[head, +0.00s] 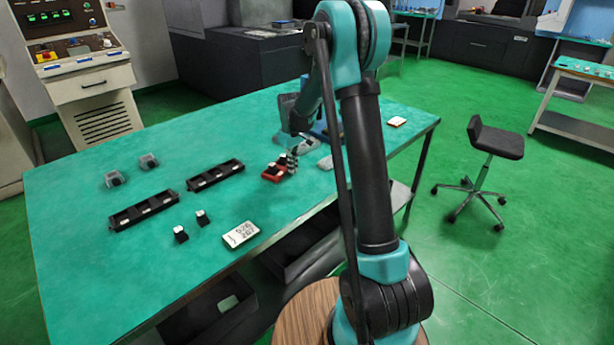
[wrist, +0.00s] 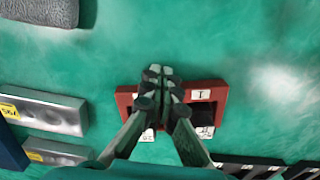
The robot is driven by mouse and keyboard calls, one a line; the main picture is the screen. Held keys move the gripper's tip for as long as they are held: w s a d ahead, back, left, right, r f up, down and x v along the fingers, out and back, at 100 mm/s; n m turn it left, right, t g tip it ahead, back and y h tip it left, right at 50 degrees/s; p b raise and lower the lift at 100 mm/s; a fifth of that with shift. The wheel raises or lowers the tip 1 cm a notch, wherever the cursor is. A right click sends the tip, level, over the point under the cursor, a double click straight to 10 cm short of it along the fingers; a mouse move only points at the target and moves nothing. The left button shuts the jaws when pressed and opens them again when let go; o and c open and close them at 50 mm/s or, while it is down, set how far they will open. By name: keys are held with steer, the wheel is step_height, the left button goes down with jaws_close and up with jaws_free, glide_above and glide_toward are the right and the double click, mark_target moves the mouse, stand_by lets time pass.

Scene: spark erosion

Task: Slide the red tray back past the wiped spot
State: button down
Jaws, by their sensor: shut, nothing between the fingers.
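The red tray (head: 272,173) lies on the green table, right of two black racks in the head view. In the wrist view the red tray (wrist: 221,96) lies flat beneath my fingers, which hide its middle. It holds a black block (wrist: 203,116) with a white label on its right side; another white label shows at lower left. My gripper (wrist: 160,72) is shut and empty, its tips over the tray's upper edge. I cannot tell whether they touch it. In the head view my gripper (head: 291,164) is at the tray's right side. A pale patch (wrist: 285,88) shows right of the tray; I cannot tell whether it is the wiped spot.
Metal blocks (wrist: 42,112) lie left of the tray in the wrist view, and a grey rough object (wrist: 40,10) at top left. Black racks (head: 215,175) stand left in the head view. A white labelled card (head: 241,234) lies near the front edge.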

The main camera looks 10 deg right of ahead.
mark_target(269, 159)
steer(key=w+a, duration=0.2)
steer(key=w, duration=0.2)
steer(key=w+a, duration=0.6)
steer(key=w, duration=0.1)
steer(key=shift+w+a, duration=0.2)
steer(key=shift+w, duration=0.15)
steer(key=shift+s, duration=0.1)
steer(key=shift+s+d, duration=0.1)
